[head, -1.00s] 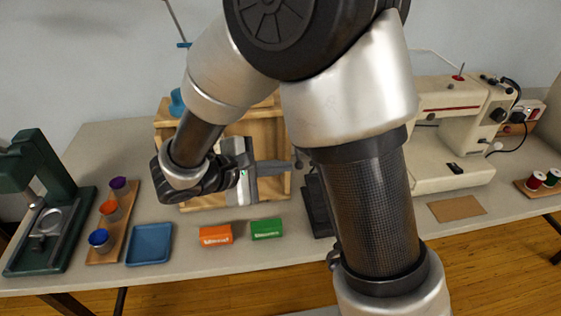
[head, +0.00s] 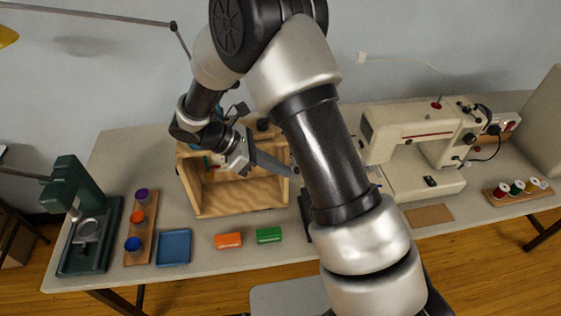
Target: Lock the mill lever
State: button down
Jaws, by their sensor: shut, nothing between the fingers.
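No mill lever can be made out for certain in the head view. A dark, flat-based device (head: 305,212) stands right of the wooden box and is mostly hidden behind my arm. A green press-like machine (head: 84,187) stands at the far left of the table, with a thin dark bar reaching from its head to the left edge. My gripper (head: 288,172) is shut and empty. It points right across the upper part of the open wooden box (head: 240,196), apart from the green machine.
A blue tray (head: 174,247), an orange box (head: 228,240) and a green box (head: 268,235) lie along the front. A wooden rack (head: 141,230) holds three coloured cups. A sewing machine (head: 425,180), a brown mat (head: 428,215) and a spool rack (head: 520,193) stand right.

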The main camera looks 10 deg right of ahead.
jog(key=shift+w+r+p, duration=0.75)
jog(key=shift+w+r, duration=0.1)
jog(key=shift+r, duration=0.25)
jog(key=shift+r, duration=0.1)
dwell(0.7)
jog(key=shift+r+p, duration=0.65)
jog(key=shift+r, duration=0.05)
jog(key=shift+f, duration=0.1)
